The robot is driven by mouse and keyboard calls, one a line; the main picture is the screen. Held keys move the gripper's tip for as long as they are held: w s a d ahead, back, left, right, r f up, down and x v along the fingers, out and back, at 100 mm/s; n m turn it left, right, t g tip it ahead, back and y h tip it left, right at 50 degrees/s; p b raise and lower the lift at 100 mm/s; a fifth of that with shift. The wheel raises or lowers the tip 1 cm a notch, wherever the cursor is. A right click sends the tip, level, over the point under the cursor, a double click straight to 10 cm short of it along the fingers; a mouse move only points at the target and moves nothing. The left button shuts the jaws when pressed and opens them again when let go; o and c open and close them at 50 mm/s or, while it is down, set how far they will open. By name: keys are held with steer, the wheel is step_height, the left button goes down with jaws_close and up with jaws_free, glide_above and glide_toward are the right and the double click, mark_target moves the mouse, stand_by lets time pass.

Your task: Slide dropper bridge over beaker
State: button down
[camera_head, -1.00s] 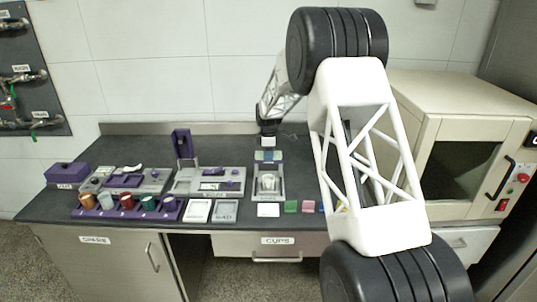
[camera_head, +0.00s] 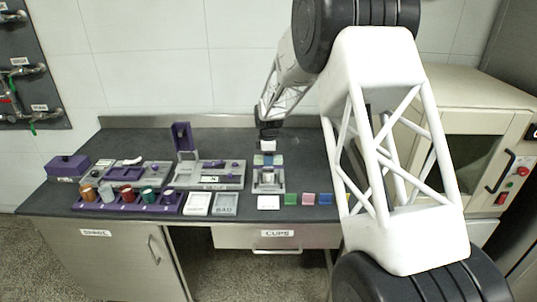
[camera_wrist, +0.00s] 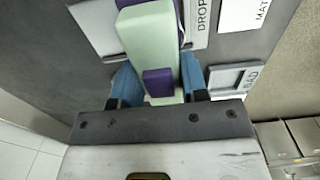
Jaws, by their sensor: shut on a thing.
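The dropper bridge (camera_wrist: 148,40) is a pale green bar with purple parts. In the wrist view it lies between the blue fingers of my gripper (camera_wrist: 160,84), which is shut on it. In the head view my gripper (camera_head: 268,133) is above the back of the dropper station (camera_head: 279,186), with the bridge (camera_head: 267,160) just below it. The small beaker (camera_head: 268,177) sits in the grey station, just in front of and partly under the bridge. I cannot tell whether the bridge is fully over it. The wrist view does not clearly show the beaker.
A white tray (camera_head: 197,204) and a grey BAD tray (camera_head: 225,204) lie front left of the station. Green (camera_head: 290,199), pink (camera_head: 308,199) and blue (camera_head: 325,199) squares lie front right. A purple rack (camera_head: 127,202) of cups is farther left. An oven (camera_head: 470,150) stands right.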

steer(key=shift+s, duration=0.4)
steer(key=c, duration=0.6)
jaws_free()
steer(key=shift+c, duration=0.2)
steer(key=shift+r, duration=3.9)
